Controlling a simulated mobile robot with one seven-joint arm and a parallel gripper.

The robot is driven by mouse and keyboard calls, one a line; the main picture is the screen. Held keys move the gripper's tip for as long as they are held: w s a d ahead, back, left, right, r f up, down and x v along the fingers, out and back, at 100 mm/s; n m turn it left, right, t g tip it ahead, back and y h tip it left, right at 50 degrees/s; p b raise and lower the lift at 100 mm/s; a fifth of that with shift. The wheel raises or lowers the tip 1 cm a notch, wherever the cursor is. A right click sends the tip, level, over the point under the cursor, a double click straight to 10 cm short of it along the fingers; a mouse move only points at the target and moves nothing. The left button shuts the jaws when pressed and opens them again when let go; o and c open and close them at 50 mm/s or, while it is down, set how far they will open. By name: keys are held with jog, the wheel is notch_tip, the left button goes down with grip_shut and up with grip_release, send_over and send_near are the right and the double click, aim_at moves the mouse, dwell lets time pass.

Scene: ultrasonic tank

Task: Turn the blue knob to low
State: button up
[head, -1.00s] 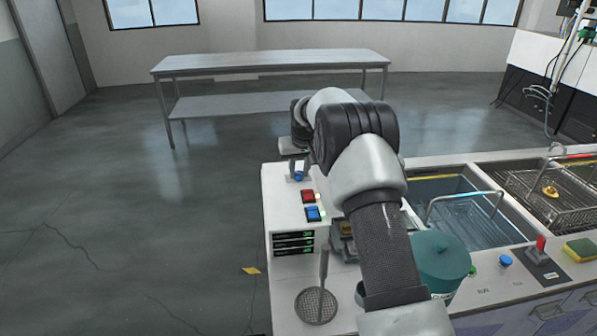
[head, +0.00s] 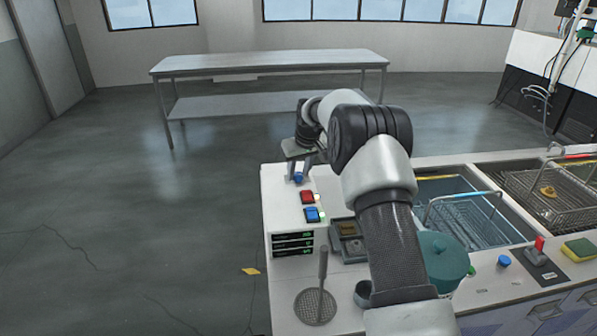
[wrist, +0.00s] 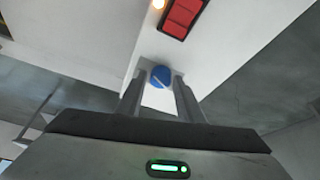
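A blue knob (head: 298,178) sits at the far end of the white control box. In the wrist view the same knob (wrist: 160,77) shows a pale slanted line on its face. My gripper (head: 299,170) is over it, pointing down. In the wrist view my gripper (wrist: 162,84) has one finger on each side of the knob, with a thin gap seeming to show, so it looks open. I cannot tell whether a finger touches the knob. No low mark is readable.
Another blue knob (head: 504,261) is on the front panel beside a red lever (head: 540,244). A teal-lidded container (head: 443,256), a round strainer (head: 316,306) and tank basins lie right and near.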

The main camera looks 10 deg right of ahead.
jog(key=shift+o, duration=0.9)
jog(key=v, duration=1.7)
jog(key=shift+r, duration=0.25)
